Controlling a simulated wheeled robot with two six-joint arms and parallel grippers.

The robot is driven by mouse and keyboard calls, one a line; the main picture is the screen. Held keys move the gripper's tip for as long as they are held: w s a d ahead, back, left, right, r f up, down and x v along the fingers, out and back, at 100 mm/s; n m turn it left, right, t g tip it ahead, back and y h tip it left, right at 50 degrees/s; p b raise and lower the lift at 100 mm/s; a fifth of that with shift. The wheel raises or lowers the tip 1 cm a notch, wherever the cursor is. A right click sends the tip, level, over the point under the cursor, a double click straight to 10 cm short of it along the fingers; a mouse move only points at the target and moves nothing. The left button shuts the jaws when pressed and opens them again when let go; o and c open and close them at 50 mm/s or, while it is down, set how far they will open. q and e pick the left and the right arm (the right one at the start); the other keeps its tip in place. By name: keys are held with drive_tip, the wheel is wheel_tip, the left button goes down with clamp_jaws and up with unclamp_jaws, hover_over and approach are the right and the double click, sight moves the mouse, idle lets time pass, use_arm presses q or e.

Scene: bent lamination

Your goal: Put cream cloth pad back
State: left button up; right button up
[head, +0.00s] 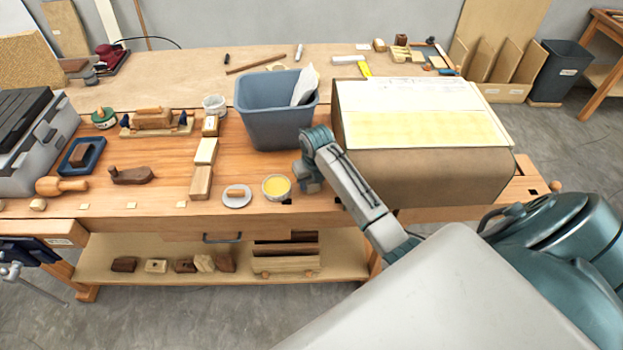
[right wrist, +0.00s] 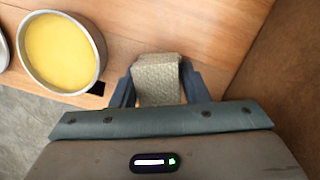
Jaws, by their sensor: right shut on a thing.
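My right gripper (head: 309,184) is at the front edge of the workbench, just right of a round tin of yellow stuff (head: 276,188). In the right wrist view, its two fingers (right wrist: 158,88) are closed on the sides of the cream cloth pad (right wrist: 157,72), a small woven block. The pad is hidden behind the gripper in the head view. It appears over or on the wooden bench top; I cannot tell whether it touches. The tin also shows left of the pad in the right wrist view (right wrist: 62,50). My left gripper is not in view.
A white dish (head: 237,203) with a small wooden piece sits left of the tin. A grey-blue bin (head: 270,112) stands behind. A large brown curved form (head: 430,180) with a pale yellow-coated sheet (head: 430,128) on top is close on the right.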

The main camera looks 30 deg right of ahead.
drive_tip(key=shift+f, duration=0.25)
drive_tip(key=o, duration=0.9)
drive_tip(key=shift+r, duration=0.1)
drive_tip(key=shift+r, duration=0.1)
drive_tip(key=shift+r, duration=0.15)
drive_tip(key=r+b, duration=0.1)
drive_tip(key=r, duration=0.2)
drive_tip(key=s+r+b, duration=0.1)
drive_tip(key=r, duration=0.6)
drive_tip(key=shift+s+a+r+b, duration=0.1)
drive_tip(key=shift+s+r+b, duration=0.15)
drive_tip(key=shift+b, duration=0.15)
drive_tip(key=shift+s+r, duration=0.1)
drive_tip(key=shift+r, duration=0.5)
